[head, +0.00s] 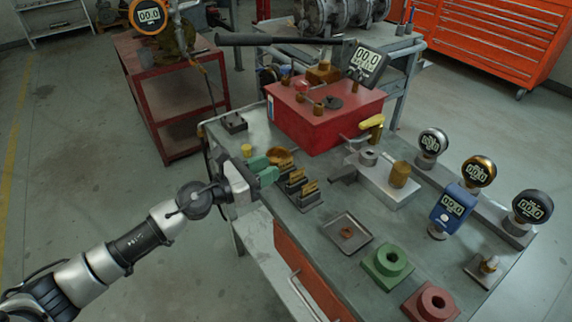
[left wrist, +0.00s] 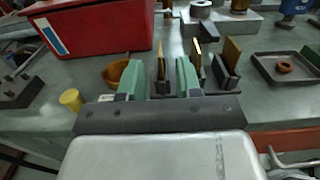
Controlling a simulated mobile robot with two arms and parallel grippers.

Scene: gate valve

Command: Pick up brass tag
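Several thin brass tags stand upright in dark slotted holders on the bench, in a row right of my left gripper in the head view. One brass tag (left wrist: 161,62) shows edge-on between the green fingers in the left wrist view. Two others, a middle tag (left wrist: 196,54) and a right tag (left wrist: 231,50), stand to its right; tags also show in the head view (head: 310,187). My left gripper (head: 265,170) is open, its fingers spread either side of the first tag's line; it also shows in the left wrist view (left wrist: 158,70). I cannot tell whether a finger touches it. My right gripper is out of view.
A brown bowl (head: 279,156) and a yellow cylinder (head: 247,150) stand close to my left gripper. A red box (head: 325,125) stands behind. A tray (head: 330,243) with a brown ring, gauges, and green (head: 388,262) and red blocks (head: 432,302) stand to the right.

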